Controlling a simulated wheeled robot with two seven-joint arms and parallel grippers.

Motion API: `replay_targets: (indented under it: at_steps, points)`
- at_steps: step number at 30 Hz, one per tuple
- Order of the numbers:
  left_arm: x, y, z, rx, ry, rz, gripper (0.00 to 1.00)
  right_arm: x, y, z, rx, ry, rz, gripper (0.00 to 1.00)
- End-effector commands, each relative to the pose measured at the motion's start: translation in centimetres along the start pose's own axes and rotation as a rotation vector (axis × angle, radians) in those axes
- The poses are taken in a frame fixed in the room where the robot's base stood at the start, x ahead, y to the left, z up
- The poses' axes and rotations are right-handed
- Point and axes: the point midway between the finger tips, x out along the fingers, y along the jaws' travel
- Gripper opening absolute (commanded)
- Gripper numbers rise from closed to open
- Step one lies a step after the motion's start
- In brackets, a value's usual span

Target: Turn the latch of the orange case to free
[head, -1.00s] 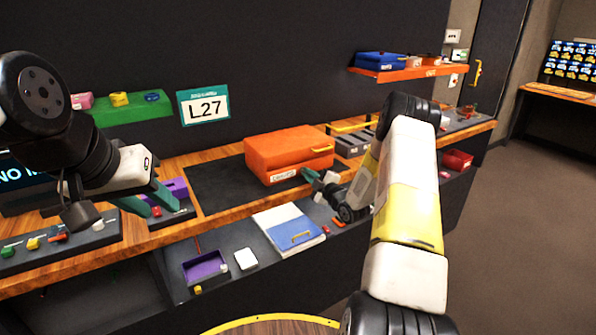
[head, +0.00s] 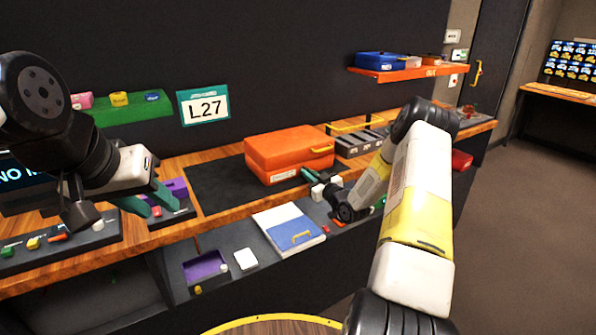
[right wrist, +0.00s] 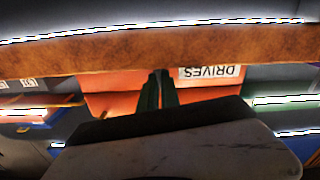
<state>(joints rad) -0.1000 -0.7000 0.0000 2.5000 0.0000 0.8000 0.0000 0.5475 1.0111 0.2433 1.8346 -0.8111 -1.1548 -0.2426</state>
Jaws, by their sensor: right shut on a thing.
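The orange case (head: 285,152) lies closed on a dark mat on the wooden counter. Its front carries a white label (head: 284,177), which reads DRIVES upside down in the right wrist view (right wrist: 210,72). My right gripper (head: 308,173) is at the right part of the case's front. In the right wrist view its green fingers (right wrist: 160,85) are close together against the orange front beside the label. They are shut on the latch, which they hide, so its angle cannot be told. My left gripper (head: 153,203) is open and empty over the counter at the left.
A blue and white folder (head: 288,228), a purple tray (head: 205,268) and a white block (head: 245,259) are on the lower shelf. A grey slotted rack (head: 358,143) stands right of the case. An orange wall shelf (head: 408,73) is above. The dark mat (head: 222,180) is bare left of the case.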

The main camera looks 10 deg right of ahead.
Motion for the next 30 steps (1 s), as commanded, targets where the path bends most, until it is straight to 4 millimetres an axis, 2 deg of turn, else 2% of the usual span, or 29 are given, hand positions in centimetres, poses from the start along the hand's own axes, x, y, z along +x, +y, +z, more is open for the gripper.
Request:
replay_targets:
  at_steps: [12, 27, 29, 30]
  points:
    - [0.0, 0.0, 0.0, 0.0, 0.0, 0.0, 0.36, -0.08, 0.01, 0.15, 0.167, -0.003, 0.001, 0.0]
    - [0.0, 0.0, 0.0, 0.0, 0.0, 0.0, 0.36, -0.08, -0.01, 0.17, 0.186, -0.004, 0.001, 0.0]
    - [0.0, 0.0, 0.0, 0.0, 0.0, 0.0, 0.36, -0.08, -0.01, 0.17, 0.185, -0.004, 0.0, 0.14]
    - [0.0, 0.0, 0.0, 0.0, 0.0, 0.0, 0.36, -0.08, -0.01, 0.16, 0.185, -0.004, 0.0, 0.15]
